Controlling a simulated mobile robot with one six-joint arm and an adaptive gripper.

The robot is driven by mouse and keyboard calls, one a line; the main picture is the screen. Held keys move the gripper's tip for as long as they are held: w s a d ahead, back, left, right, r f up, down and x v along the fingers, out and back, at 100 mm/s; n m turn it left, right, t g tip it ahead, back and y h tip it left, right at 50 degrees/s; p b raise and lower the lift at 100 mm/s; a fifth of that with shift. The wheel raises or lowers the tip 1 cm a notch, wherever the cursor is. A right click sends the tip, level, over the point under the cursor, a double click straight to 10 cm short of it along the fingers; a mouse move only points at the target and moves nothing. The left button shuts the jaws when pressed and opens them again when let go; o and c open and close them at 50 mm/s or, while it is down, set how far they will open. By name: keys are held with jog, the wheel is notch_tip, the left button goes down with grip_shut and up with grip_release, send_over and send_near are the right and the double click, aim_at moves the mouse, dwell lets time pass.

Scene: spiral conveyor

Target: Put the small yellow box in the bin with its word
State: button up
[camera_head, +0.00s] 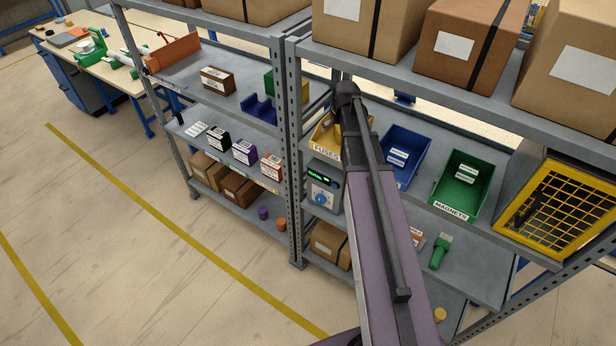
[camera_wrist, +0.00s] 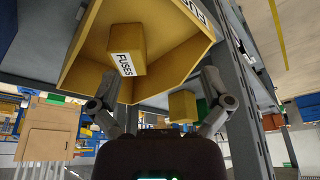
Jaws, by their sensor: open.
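The small yellow box (camera_wrist: 132,42) has a white label reading FUSES and shows inside the yellow bin (camera_wrist: 88,62) in the wrist view. The bin also carries a FUSES label and stands on the right rack's middle shelf in the head view (camera_head: 322,141). My gripper (camera_wrist: 160,88) is open in the wrist view, its two fingers spread wide and nothing between them. It is at the bin's edge, apart from the box. In the head view my arm covers part of the bin, and the gripper's fingertips are not clear.
A blue bin (camera_head: 421,160) and a green bin (camera_head: 478,190) labelled MAGNETS stand right of the yellow bin. A yellow mesh cage (camera_head: 558,170) is at far right. Cartons (camera_head: 470,40) fill the shelf above. A rack post (camera_head: 293,150) stands close to the left.

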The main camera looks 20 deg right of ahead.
jog(key=s+a+f+n+g, duration=0.1)
jog(key=s+a+g, duration=0.2)
jog(key=s+a, duration=1.5)
jog(key=s, duration=0.2)
jog(key=shift+s+a+g, duration=0.15)
jog(key=shift+s+g, duration=0.2)
jog(key=shift+g, duration=0.05)
